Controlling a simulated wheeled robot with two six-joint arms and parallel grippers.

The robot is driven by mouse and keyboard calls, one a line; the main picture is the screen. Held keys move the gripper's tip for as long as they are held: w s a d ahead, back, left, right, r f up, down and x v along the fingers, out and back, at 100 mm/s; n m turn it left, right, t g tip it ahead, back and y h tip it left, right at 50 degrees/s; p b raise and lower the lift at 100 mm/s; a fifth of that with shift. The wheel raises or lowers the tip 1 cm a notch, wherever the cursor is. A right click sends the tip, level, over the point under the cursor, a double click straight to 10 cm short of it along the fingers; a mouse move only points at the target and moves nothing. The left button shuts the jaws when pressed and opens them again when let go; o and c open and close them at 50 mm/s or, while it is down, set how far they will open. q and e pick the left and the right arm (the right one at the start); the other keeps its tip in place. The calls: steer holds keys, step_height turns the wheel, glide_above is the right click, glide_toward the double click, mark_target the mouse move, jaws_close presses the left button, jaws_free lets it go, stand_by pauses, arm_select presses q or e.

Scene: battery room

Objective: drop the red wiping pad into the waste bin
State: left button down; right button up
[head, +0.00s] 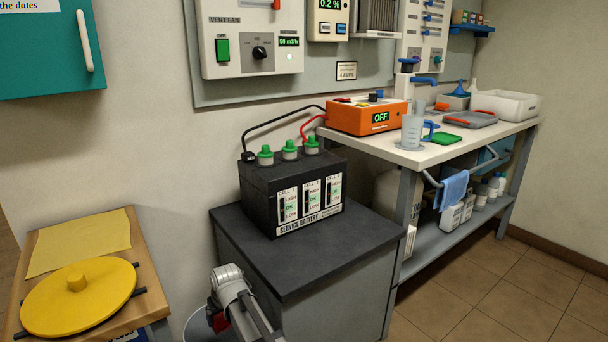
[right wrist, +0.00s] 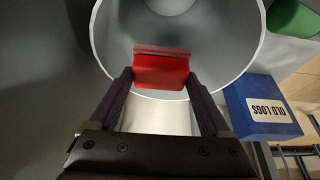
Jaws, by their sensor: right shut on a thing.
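The red wiping pad (right wrist: 161,70) is between the fingertips of my right gripper (right wrist: 160,82), which is shut on it. In the right wrist view the pad shows against the round grey mouth of the waste bin (right wrist: 232,72), inside its rim outline. How high it is above the bin's floor I cannot tell. In the head view the bin (head: 195,322) shows only partly at the bottom edge, and my right wrist covers much of it. A bit of red shows beside the wrist there. My left gripper is not in view.
A blue box labelled OLD LOGS (right wrist: 262,106) stands close to the bin. A dark-topped cabinet (head: 300,272) with the service battery (head: 292,190) is right of the bin. A wooden stand with a yellow lid (head: 80,300) is at left.

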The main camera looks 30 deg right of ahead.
steer(key=o, duration=1)
steer(key=p+v, duration=0.7)
steer(key=shift+s+r, duration=0.2)
steer(key=shift+r, duration=0.15)
